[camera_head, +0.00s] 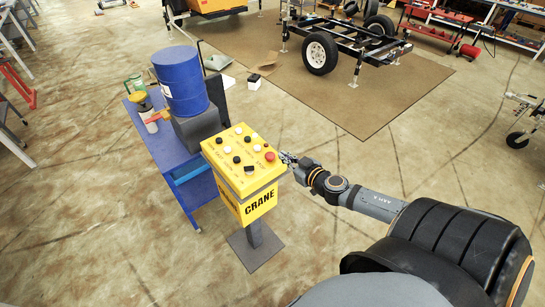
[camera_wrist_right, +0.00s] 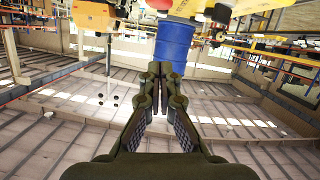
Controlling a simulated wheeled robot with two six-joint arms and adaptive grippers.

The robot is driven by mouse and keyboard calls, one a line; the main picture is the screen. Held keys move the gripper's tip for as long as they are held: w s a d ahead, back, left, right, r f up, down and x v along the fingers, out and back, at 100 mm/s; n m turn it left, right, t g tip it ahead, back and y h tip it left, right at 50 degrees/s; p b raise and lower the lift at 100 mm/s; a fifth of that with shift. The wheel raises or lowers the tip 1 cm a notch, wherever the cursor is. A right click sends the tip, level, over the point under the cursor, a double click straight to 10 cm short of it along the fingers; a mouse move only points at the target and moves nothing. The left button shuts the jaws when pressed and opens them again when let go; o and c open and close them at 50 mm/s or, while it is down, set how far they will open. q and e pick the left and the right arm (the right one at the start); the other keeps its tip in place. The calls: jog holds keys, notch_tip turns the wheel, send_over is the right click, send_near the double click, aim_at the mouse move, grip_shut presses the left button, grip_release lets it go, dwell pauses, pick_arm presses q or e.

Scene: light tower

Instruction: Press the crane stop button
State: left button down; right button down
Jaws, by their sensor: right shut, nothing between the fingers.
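The yellow crane control box (camera_head: 256,202) stands on a grey post in the head view, with "CRANE" on its front. Its sloped top carries several black and white buttons and a red stop button (camera_head: 270,156) at the right edge. My right gripper (camera_head: 286,157) is just right of the red button, at about its height in the picture. I cannot tell whether it touches the button. In the wrist view the right gripper's fingers (camera_wrist_right: 161,70) are shut together with nothing between them. The red button cannot be made out clearly there. My left gripper is not in view.
A blue table (camera_head: 158,150) left of the box carries a blue barrel (camera_head: 181,80) on a dark block, with cans and tools. The barrel also shows in the wrist view (camera_wrist_right: 174,45). A wheeled trailer frame (camera_head: 345,38) stands on a brown mat behind. Floor right of the box is open.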

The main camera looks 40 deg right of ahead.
jog(key=b, duration=0.9)
send_over(271, 157)
jog(key=s, duration=0.1)
jog(key=f, duration=0.2)
jog(key=shift+a+f, duration=0.25)
jog(key=shift+f, duration=0.1)
notch_tip(271, 157, down, 2)
jog(key=shift+d+f, duration=0.15)
jog(key=shift+s+d+f, duration=0.15)
jog(key=shift+f, duration=0.45)
notch_tip(271, 157, down, 2)
jog(key=shift+f+b, duration=0.15)
jog(key=shift+b, duration=0.5)
